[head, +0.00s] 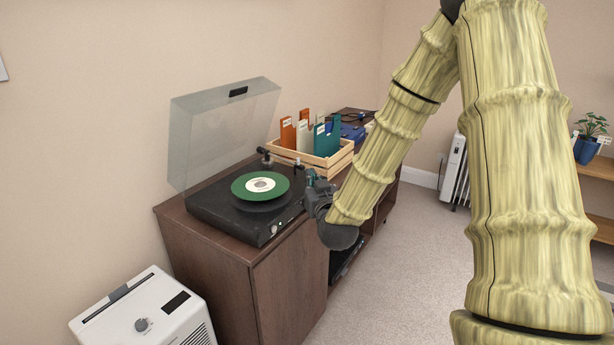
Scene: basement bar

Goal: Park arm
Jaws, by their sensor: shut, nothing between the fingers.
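My arm, with a bamboo-like surface, reaches in from the right of the head view and bends down toward the cabinet. My gripper (312,182) is at its end, beside the right edge of the record player (232,222). The gripper is small in view and partly hidden by its own wrist; its fingers are shut with nothing between them. A green record (248,188) with a pale label lies on the player, and a black disc shows beneath it. The clear lid (222,130) stands open. I cannot tell whether the gripper touches the player.
A wooden crate (338,163) with coloured dividers stands behind the player on the brown cabinet (215,262). A white appliance (143,312) is at lower left. A white radiator (455,170) and shelves with a potted plant (588,140) are at right. Carpet (400,265) between is clear.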

